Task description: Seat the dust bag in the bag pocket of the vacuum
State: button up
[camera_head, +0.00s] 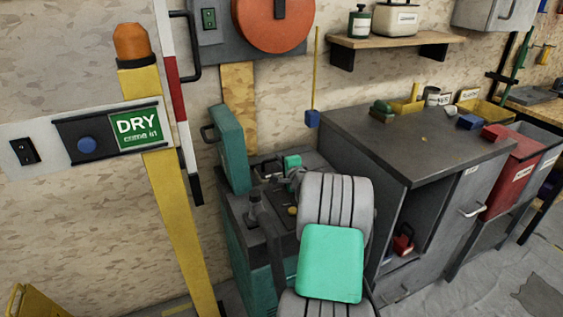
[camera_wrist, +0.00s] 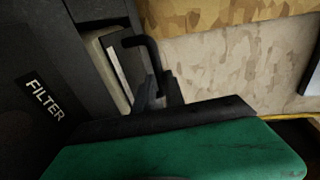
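The teal and dark grey vacuum (camera_head: 262,275) stands against the wall in the head view, with its teal lid (camera_head: 231,148) raised. My arm covers much of its top. My gripper (camera_head: 270,172) is over the top of the vacuum, small and partly hidden by my arm; its fingers cannot be made out. The wrist view shows a dark panel marked FILTER (camera_wrist: 43,98) and a green part with a black edge (camera_wrist: 190,150). A beige piece with a pale edge (camera_wrist: 112,65) sits beside a black hooked bar (camera_wrist: 143,45); it may be the dust bag, but I cannot tell.
A yellow post (camera_head: 180,215) with an orange lamp and a DRY sign stands left of the vacuum. A grey cabinet (camera_head: 415,145) with small items on top stands close on the right. A red bin (camera_head: 512,175) is beyond it. A shelf (camera_head: 395,39) hangs above.

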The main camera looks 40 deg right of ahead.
jog(key=o, duration=0.4)
jog(key=shift+r, duration=0.3)
jog(key=p+v, duration=0.1)
jog(key=v, duration=1.1)
jog(key=shift+f, duration=0.1)
